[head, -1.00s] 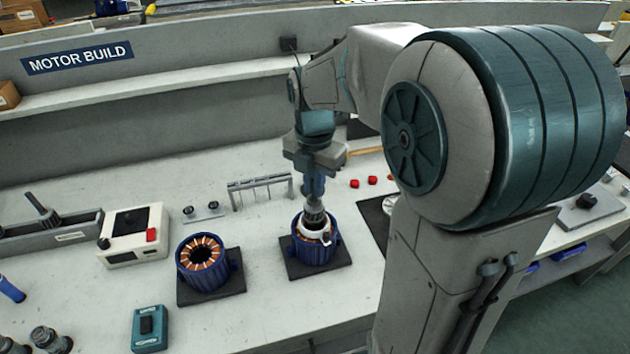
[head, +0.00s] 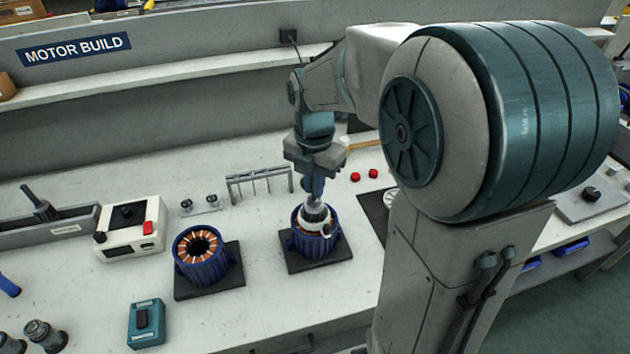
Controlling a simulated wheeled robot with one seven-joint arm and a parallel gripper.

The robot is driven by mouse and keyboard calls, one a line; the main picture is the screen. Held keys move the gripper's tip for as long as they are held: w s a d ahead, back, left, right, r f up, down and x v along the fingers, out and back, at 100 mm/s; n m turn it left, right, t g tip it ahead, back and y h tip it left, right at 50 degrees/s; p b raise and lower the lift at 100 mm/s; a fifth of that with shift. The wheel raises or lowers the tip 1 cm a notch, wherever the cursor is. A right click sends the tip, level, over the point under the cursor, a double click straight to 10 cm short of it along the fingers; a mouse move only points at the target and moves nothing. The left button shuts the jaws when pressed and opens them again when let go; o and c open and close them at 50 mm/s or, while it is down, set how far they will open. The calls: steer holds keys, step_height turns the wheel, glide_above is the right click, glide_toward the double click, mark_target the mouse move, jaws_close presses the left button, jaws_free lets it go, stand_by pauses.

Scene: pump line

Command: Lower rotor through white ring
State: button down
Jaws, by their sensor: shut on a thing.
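My gripper (head: 314,191) points straight down and is shut on the rotor (head: 316,213), a grey metal part. The rotor is upright, with its lower part hidden inside the right blue motor housing (head: 316,245). The white ring (head: 327,231) sits at the mouth of this housing, around the rotor. Only its front and right side show clearly, and I cannot tell whether the rotor touches it. The housing stands on a dark square pad (head: 338,256).
A second blue housing (head: 201,268) with copper windings stands open on a pad to the left. A small wire rack (head: 258,182) stands behind, a white control box (head: 130,228) is further left, and a teal switch box (head: 146,324) is in front. Red caps (head: 365,175) lie behind right.

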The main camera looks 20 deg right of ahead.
steer(key=shift+f+b, duration=0.9)
steer(key=shift+f, duration=0.45)
steer(key=c, duration=1.2)
jaws_free()
steer(key=shift+o, duration=0.2)
step_height(320, 180, up, 5)
steer(key=p, duration=0.4)
